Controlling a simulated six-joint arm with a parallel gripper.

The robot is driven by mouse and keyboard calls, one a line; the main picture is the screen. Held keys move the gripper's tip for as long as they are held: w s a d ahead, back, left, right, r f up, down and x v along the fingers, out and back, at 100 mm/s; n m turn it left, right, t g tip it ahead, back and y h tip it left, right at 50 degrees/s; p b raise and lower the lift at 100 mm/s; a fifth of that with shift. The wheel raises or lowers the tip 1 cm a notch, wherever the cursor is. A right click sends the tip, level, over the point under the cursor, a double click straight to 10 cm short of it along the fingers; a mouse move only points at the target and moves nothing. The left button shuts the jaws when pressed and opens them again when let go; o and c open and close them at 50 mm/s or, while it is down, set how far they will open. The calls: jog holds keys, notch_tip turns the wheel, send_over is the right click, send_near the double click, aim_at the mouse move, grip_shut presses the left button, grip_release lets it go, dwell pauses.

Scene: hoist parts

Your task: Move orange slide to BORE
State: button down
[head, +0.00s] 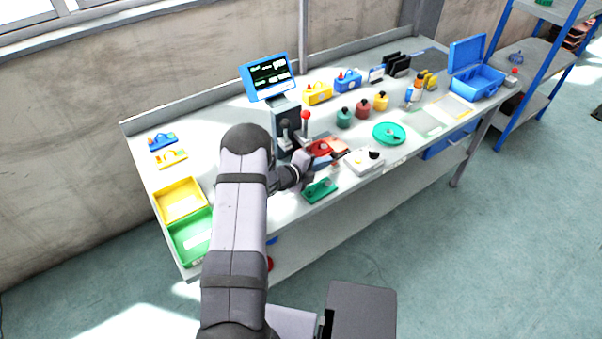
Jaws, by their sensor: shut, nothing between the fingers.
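My gripper (332,159) is shut and empty. No BORE lettering can be read at this size. My arm and wrist hide part of the bench around the gripper.
A grey stand with a red-knobbed lever (305,116) and a blue-framed screen (270,78) rises behind my gripper. A white box (363,161) and a green round dish (389,133) lie to the right. Yellow (180,201) and green (187,238) trays sit at the left end.

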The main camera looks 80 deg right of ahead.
jog(key=w+a, duration=0.3)
jog(key=shift+a+f, duration=0.1)
jog(key=shift+a, duration=0.2)
jog(key=b+v, duration=0.2)
jog(key=v, duration=0.5)
jog(key=shift+w+a, duration=0.1)
jog(key=shift+a, duration=0.25)
jog(key=shift+w+a+r, duration=0.2)
jog(key=shift+a+r, duration=0.15)
jog(key=shift+a, duration=0.05)
